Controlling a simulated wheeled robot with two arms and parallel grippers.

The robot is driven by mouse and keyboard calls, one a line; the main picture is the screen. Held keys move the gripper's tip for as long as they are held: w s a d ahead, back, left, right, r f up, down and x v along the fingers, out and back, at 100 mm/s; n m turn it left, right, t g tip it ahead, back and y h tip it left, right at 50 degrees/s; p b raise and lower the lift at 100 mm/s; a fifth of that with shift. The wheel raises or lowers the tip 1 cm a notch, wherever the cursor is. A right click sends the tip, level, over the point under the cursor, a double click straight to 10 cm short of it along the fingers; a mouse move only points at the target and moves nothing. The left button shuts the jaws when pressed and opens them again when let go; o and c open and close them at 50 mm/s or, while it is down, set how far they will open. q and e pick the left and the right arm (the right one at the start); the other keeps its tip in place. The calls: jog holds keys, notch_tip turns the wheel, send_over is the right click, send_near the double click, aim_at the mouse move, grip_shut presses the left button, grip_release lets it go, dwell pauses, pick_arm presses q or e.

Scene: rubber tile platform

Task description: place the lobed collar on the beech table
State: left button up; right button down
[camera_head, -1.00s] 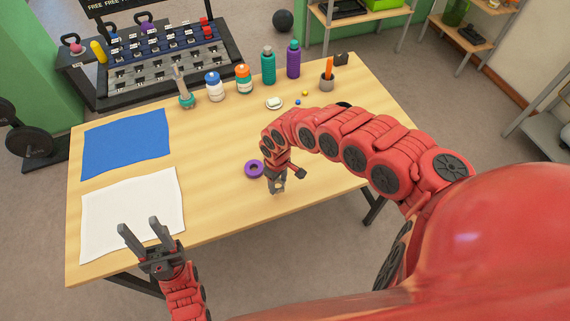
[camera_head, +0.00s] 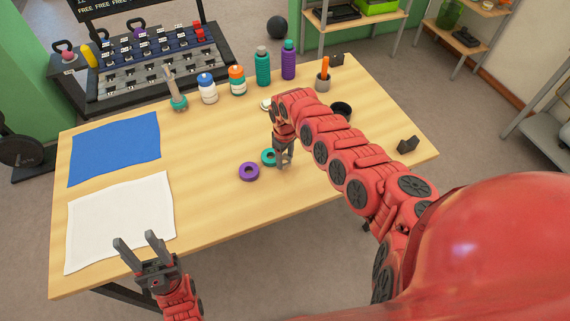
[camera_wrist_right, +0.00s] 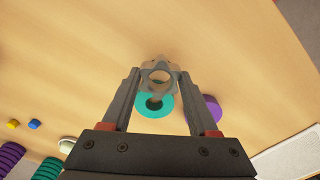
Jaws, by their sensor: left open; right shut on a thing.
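The lobed collar (camera_wrist_right: 148,80) is a small greyish-tan ring with lobes, held between the fingertips of my right gripper in the right wrist view. My right gripper (camera_wrist_right: 158,82) is shut on it. In the head view my right gripper (camera_head: 283,158) points down over the middle of the beech table (camera_head: 215,215), beside a teal ring. The collar is hard to make out there, and I cannot tell whether it touches the table. My left gripper (camera_head: 136,246) is open and empty at the table's front left edge, by the white cloth.
A teal ring (camera_wrist_right: 154,104) and a purple ring (camera_head: 249,171) lie close by the right gripper. A blue cloth (camera_head: 115,148) and the white cloth (camera_head: 120,222) cover the left side. Bottles (camera_head: 263,66) line the back. A black dish (camera_head: 341,108) sits behind my right arm. The front middle is clear.

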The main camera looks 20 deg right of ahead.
aim_at(285, 164)
notch_tip(285, 164, down, 3)
jog(key=shift+s+a+r, duration=0.1)
jog(key=shift+a+r, duration=0.05)
jog(key=shift+r, duration=0.05)
jog(key=shift+f, duration=0.45)
jog(key=shift+f, duration=0.15)
jog(key=shift+c, duration=0.8)
grip_release()
